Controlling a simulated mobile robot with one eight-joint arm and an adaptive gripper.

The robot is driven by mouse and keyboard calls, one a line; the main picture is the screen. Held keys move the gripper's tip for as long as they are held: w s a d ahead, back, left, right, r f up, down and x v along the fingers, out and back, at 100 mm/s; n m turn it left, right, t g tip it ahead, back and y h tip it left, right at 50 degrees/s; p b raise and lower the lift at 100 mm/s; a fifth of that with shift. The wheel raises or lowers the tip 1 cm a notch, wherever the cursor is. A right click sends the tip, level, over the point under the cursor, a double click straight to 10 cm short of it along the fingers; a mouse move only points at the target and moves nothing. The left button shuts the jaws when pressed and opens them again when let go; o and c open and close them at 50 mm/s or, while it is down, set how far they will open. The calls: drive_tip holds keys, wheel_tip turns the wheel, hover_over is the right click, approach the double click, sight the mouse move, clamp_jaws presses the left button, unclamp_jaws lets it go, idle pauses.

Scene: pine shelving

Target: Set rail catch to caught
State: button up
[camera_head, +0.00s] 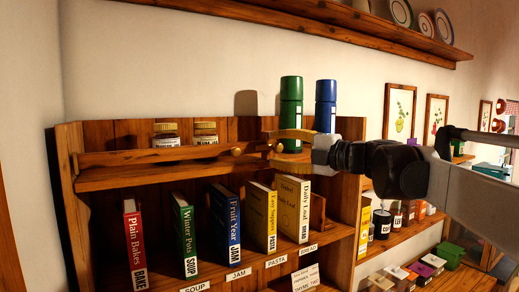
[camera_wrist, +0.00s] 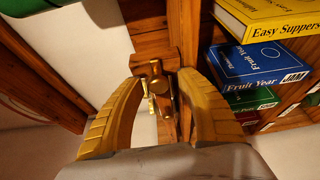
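The wooden rail (camera_head: 160,156) runs level across the front of the upper shelf. A round brass knob (camera_head: 237,152) sits near its right end. The brass rail catch (camera_wrist: 156,84) shows in the wrist view, ahead of my gripper and between the lines of its two fingers. My gripper (camera_wrist: 161,78) has its yellow fingers spread, with a gap on both sides of the catch. In the head view my gripper (camera_head: 274,147) is at the right end of the rail, and its fingers partly hide the catch there. I cannot tell whether the catch is engaged.
Two jars (camera_head: 205,133) stand behind the rail. A green flask (camera_head: 291,112) and a blue flask (camera_head: 326,106) stand close behind my gripper. Several upright books, including a blue one (camera_head: 226,228), fill the shelf below. A plate shelf (camera_head: 330,32) hangs above.

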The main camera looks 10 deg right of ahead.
drive_tip(key=shift+s, duration=0.1)
drive_tip(key=shift+d, duration=0.1)
drive_tip(key=shift+s+d, duration=0.2)
drive_tip(key=shift+s, duration=0.05)
drive_tip(key=v, duration=1.1)
drive_tip(key=shift+s, duration=0.2)
drive_tip(key=shift+f, duration=0.1)
